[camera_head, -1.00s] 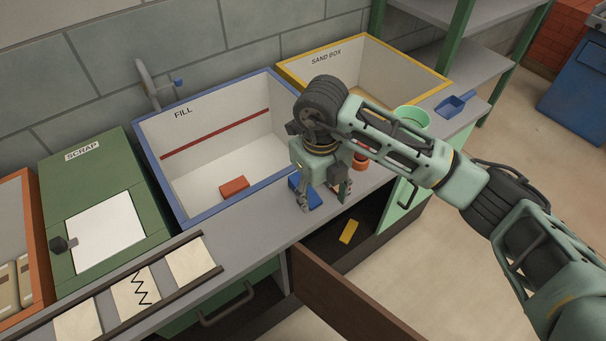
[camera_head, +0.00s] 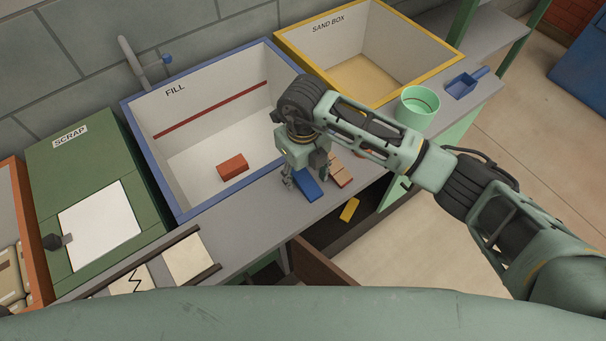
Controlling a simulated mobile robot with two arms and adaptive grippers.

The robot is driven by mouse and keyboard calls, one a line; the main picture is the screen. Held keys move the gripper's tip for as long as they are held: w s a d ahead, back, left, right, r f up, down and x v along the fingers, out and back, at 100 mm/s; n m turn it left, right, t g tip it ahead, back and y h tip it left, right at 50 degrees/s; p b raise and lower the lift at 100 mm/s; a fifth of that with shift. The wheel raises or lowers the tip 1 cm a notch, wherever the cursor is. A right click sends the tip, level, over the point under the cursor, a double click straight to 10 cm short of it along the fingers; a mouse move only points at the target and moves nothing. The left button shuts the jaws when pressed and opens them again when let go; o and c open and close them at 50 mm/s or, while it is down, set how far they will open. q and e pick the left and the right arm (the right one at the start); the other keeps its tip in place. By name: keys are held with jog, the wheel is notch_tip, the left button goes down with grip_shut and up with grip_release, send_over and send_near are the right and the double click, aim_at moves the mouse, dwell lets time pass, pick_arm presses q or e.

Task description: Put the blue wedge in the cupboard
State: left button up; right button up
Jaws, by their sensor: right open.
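The blue wedge (camera_head: 308,190) lies on the grey counter in front of the fill basin. My right gripper (camera_head: 306,181) points down over it, open, with a finger to either side; whether the fingers touch it I cannot tell. Part of the wedge is hidden by the gripper. An open compartment under the counter, which looks like the cupboard (camera_head: 325,229), is dark inside and has a yellow block (camera_head: 349,209) in it. My left gripper is not in view.
A wooden stepped block (camera_head: 340,176) lies just right of the wedge. A mint bucket (camera_head: 416,108) and a blue scoop (camera_head: 463,85) stand farther right. The fill basin (camera_head: 228,168) holds a red brick (camera_head: 233,167). A brown panel (camera_head: 320,268) juts out below the counter.

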jog(key=shift+s+f, duration=0.1)
jog(key=shift+f, duration=0.05)
jog(key=c, duration=1.3)
